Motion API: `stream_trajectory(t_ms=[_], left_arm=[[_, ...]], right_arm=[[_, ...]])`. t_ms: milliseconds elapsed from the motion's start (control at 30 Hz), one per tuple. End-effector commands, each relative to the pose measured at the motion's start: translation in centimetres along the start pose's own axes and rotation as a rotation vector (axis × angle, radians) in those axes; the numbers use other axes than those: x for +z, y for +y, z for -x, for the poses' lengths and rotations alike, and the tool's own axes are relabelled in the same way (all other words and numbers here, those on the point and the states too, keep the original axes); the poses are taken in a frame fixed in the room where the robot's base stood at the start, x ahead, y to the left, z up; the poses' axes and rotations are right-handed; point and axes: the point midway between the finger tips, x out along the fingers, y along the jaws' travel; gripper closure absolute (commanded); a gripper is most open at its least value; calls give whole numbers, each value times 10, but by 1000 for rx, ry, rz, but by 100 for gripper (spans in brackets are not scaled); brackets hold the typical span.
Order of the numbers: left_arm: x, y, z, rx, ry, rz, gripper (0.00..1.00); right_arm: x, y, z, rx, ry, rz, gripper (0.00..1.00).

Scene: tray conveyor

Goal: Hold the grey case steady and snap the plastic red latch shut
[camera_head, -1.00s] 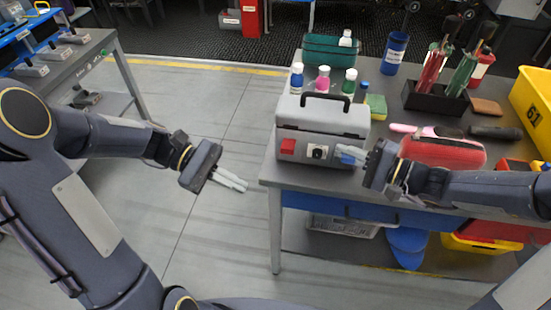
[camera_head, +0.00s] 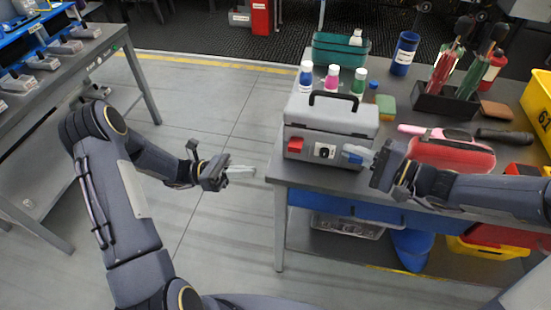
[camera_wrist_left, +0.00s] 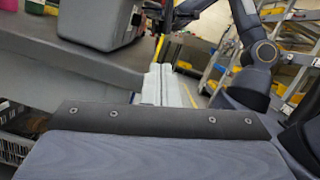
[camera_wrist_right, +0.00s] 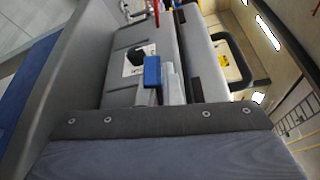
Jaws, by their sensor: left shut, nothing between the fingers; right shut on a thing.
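The grey case (camera_head: 335,117) with a black top handle stands upright at the table's near left corner. Its red latch (camera_head: 295,146) is at the left of the front face and seems to stick out; I cannot tell its exact angle. A blue latch (camera_head: 357,152) is at the right of that face. My right gripper (camera_head: 366,156) is shut on the blue latch, which also shows in the right wrist view (camera_wrist_right: 152,71). My left gripper (camera_head: 242,170) is shut and empty, left of the table and apart from the case. The left wrist view shows the case's side (camera_wrist_left: 100,22).
Bottles (camera_head: 332,77), a green bin (camera_head: 335,50) and a sponge (camera_head: 386,107) stand behind the case. A red case (camera_head: 455,152) lies to its right, near my right forearm. The table's left edge lies beside my left fingers. The floor left of it is clear.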

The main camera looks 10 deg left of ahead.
Motion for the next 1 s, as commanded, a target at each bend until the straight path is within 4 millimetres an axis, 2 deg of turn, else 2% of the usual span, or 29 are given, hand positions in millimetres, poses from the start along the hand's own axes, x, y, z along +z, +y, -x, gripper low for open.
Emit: stream_trajectory(t_ms=[167, 567, 600, 733, 1000], left_arm=[[1, -1, -20, -5, 1, -1, 100], [0, -1, -103, -5, 2, 0, 100], [10, 0, -103, -2, 4, -7, 100], [28, 0, -106, -2, 2, -6, 100], [39, 0, -109, 0, 1, -2, 100]], right_arm=[[0, -2, 0, -4, -2, 3, 100], [0, -2, 0, -4, -2, 3, 100], [0, -2, 0, -4, -2, 3, 100], [0, -2, 0, -4, -2, 3, 100], [0, -2, 0, -4, -2, 3, 100]])
